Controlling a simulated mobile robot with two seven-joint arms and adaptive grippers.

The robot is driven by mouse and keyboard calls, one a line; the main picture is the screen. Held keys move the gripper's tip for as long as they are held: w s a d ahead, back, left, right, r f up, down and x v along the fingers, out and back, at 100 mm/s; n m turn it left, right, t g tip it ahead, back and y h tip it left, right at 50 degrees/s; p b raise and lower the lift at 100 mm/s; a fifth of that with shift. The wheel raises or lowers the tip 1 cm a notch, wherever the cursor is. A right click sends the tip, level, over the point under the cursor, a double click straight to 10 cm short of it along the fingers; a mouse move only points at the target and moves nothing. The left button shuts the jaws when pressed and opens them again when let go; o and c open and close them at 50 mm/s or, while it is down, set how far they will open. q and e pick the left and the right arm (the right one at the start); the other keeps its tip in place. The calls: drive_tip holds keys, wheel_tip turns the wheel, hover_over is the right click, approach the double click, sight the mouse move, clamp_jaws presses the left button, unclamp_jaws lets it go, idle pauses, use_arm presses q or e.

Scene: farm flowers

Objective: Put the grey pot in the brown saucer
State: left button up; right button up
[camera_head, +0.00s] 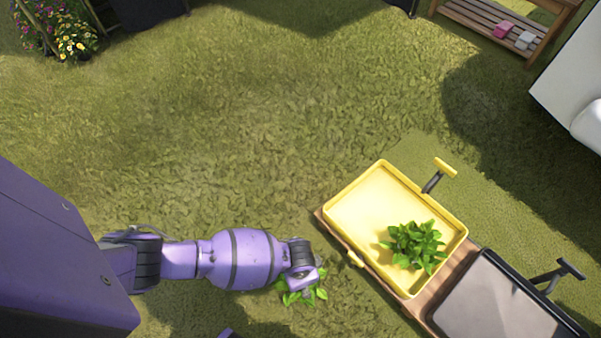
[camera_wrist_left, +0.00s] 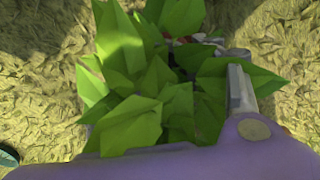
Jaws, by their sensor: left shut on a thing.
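My left gripper comes in from the left in the head view, with its fingers hidden under my wrist. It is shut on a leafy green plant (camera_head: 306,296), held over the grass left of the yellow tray. The plant fills the middle of the left wrist view (camera_wrist_left: 150,95), where one grey finger of the left gripper (camera_wrist_left: 238,90) shows at its right. The leaves hide the pot, so its colour cannot be told. A second leafy plant (camera_head: 414,246) stands in the yellow tray, its pot hidden too. No brown saucer can be made out. My right gripper is not in view.
The yellow tray (camera_head: 362,192) sits on a wooden surface (camera_head: 455,280) beside a dark tray (camera_head: 495,310). A wooden bench (camera_head: 490,22) and flowers (camera_head: 75,40) are at the far edge. Open grass (camera_head: 250,120) fills the middle.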

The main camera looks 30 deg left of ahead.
use_arm(q)
drive_tip(key=shift+w+f, duration=0.1)
drive_tip(key=shift+w, duration=0.05)
drive_tip(key=o, duration=1)
drive_tip(key=shift+f, duration=0.2)
drive_tip(key=shift+c, duration=0.2)
drive_tip(key=o, duration=0.4)
drive_tip(key=shift+o, duration=0.2)
drive_tip(key=shift+r, duration=0.15)
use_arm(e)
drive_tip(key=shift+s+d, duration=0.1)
use_arm(q)
wheel_tip(320, 180, up, 11)
drive_tip(key=p, duration=0.6)
drive_tip(key=shift+r, duration=0.55)
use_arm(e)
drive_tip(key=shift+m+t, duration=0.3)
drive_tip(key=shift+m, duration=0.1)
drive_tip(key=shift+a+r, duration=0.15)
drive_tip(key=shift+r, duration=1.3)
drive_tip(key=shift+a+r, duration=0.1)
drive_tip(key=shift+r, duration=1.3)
